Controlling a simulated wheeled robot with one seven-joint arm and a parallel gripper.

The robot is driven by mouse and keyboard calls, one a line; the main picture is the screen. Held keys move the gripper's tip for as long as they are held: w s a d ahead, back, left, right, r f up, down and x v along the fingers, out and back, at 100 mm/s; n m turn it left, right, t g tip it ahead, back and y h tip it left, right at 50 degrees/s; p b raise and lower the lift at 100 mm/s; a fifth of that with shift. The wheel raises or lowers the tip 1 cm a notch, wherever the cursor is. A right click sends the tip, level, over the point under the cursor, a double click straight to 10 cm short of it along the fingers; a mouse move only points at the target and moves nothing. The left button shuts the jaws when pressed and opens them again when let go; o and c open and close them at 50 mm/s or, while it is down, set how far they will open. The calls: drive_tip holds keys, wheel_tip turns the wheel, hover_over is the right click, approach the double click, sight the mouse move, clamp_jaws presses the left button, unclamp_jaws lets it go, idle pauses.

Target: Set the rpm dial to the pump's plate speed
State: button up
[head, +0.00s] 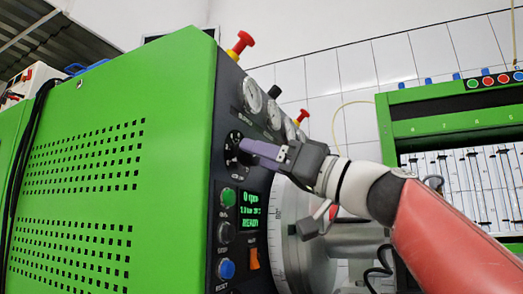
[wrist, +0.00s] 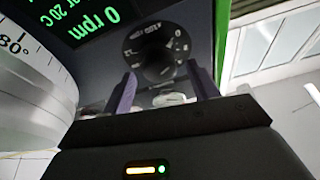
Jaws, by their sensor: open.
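The rpm dial (head: 233,148) is a black round knob with a pale printed scale on the dark control panel. In the wrist view the dial (wrist: 157,48) lies just beyond my fingertips; its exact pointer setting is too dark to read. My gripper (head: 246,148) has purple fingers pointing at the dial. In the wrist view my gripper (wrist: 162,72) is open, with one finger toward each side of the knob. I cannot tell whether they touch it. The green display (head: 252,211) reads 0 rpm and READY. The pump's plate is not recognisable in either view.
Below the dial are a green button (head: 227,197), a blue button (head: 226,269) and an orange switch (head: 253,258). Gauges (head: 252,95) and a red-yellow emergency knob (head: 240,44) sit above. A large graduated disc (head: 285,238) stands close beside the panel, under my arm.

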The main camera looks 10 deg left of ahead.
drive_tip(key=shift+w+a+r, duration=0.15)
drive_tip(key=shift+a, duration=0.25)
drive_tip(key=shift+c, duration=0.3)
drive_tip(key=c, duration=0.9)
